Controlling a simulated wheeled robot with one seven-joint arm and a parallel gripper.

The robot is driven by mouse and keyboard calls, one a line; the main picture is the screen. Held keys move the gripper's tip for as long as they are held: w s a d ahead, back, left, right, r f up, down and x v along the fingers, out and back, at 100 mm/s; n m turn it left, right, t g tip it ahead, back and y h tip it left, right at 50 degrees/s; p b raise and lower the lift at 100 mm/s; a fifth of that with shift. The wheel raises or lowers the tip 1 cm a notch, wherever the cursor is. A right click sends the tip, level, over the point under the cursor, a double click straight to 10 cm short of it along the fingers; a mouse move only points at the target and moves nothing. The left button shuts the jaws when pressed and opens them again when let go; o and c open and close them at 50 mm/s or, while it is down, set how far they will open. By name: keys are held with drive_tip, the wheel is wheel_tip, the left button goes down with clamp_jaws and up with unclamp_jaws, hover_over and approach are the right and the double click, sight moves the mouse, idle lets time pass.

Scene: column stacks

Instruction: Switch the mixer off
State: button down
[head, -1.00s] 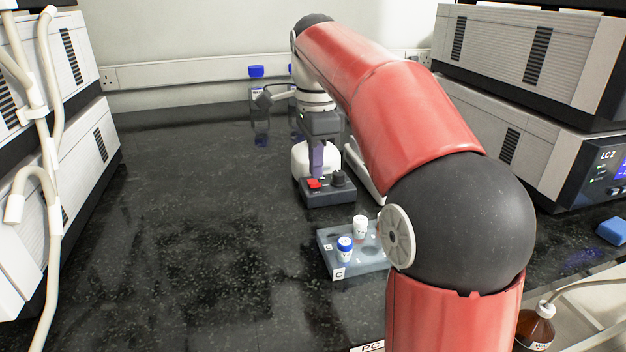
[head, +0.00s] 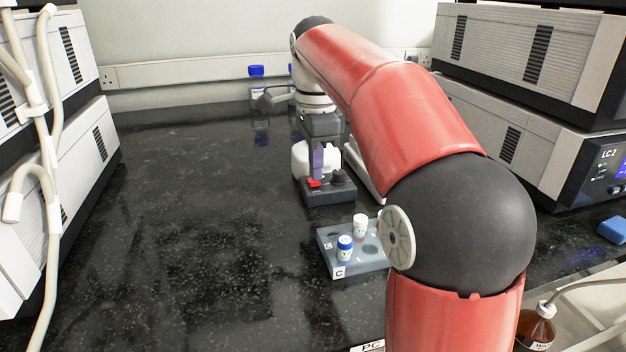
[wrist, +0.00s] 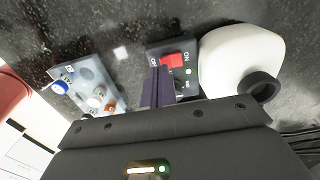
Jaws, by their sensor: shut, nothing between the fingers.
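The mixer (head: 328,193) stands on the black bench, with a dark control box, a black knob (head: 338,178) and a white rounded body (wrist: 228,60). Its red rocker switch (head: 313,184) is on the box top and also shows in the wrist view (wrist: 174,60), between ON and OFF labels. A small green light (wrist: 187,71) shows beside it. My gripper (head: 318,178) is shut and empty, pointing down at the switch. In the wrist view its purple fingertips (wrist: 158,70) are close to the switch's OFF-label side. I cannot tell whether they touch it.
A grey rack (head: 333,265) marked C holds a blue-capped vial (head: 345,247) and a white-capped vial (head: 360,226) in front of the mixer. Blue-capped bottles (head: 257,72) stand behind. Instrument stacks line both sides. The bench at left centre is clear.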

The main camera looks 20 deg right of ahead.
drive_tip(key=shift+f+b, duration=0.4)
drive_tip(key=shift+f, duration=0.35)
idle(0.3)
wheel_tip(320, 180, up, 3)
drive_tip(key=p, duration=0.3)
drive_tip(key=shift+r, duration=1)
